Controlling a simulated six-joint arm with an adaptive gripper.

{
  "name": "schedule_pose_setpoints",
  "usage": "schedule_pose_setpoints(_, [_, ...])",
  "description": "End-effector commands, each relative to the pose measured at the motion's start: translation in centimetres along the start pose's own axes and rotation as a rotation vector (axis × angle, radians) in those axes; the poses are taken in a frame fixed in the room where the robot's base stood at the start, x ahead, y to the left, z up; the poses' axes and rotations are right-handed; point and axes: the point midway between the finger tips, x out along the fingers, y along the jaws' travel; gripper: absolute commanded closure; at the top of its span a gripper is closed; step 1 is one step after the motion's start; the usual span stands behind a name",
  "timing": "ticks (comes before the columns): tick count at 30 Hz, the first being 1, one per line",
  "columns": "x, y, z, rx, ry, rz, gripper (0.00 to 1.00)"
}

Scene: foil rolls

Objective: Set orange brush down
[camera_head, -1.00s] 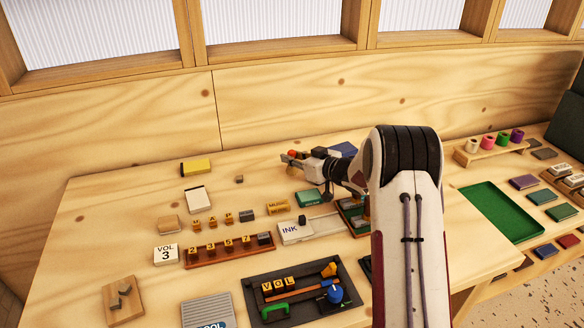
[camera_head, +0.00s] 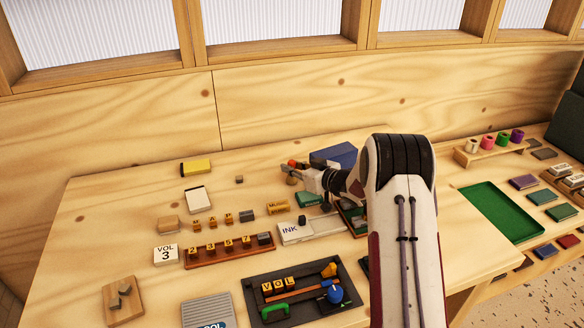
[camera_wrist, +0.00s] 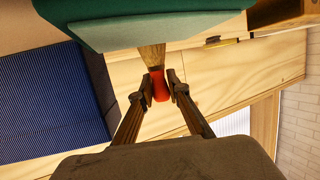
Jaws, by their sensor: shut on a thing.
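The orange brush (camera_wrist: 160,86) is between my gripper's two fingertips (camera_wrist: 162,84) in the wrist view. Its orange-red body sits in the grip and its tan bristles (camera_wrist: 153,58) show beyond it. In the head view a small orange-red part of the brush (camera_head: 292,163) shows at my gripper (camera_head: 287,172), over the back middle of the wooden table (camera_head: 120,200). A small brown round shape shows just under the fingers. I cannot tell whether the brush touches the table.
A blue block (camera_head: 335,154) lies behind my gripper, and a green block (camera_head: 308,199) lies in front. Bare table lies between the cube and my gripper.

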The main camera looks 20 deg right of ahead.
Motion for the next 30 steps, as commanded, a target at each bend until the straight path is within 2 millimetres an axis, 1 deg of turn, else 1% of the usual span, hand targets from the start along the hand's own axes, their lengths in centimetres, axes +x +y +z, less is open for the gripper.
schedule_pose_setpoints(8, [0.15, -0.01, 0.48, 0.000, 0.000, 0.000, 1.00])
schedule_pose_setpoints(9, [0.15, -0.01, 0.50, 0.000, 0.000, 0.000, 0.76])
schedule_pose_setpoints(10, [0.15, -0.02, 0.51, 0.001, 0.000, 0.000, 0.68])
schedule_pose_setpoints(11, [0.15, -0.02, 0.53, 0.001, -0.001, 0.000, 0.67])
schedule_pose_setpoints(21, [0.14, -0.05, 0.68, 0.002, -0.004, -0.001, 0.67])
schedule_pose_setpoints(26, [0.01, -0.04, 0.31, 0.002, -0.004, 0.000, 0.67])
schedule_pose_setpoints(30, [-0.75, 0.05, 0.16, 0.003, -0.003, 0.001, 0.67])
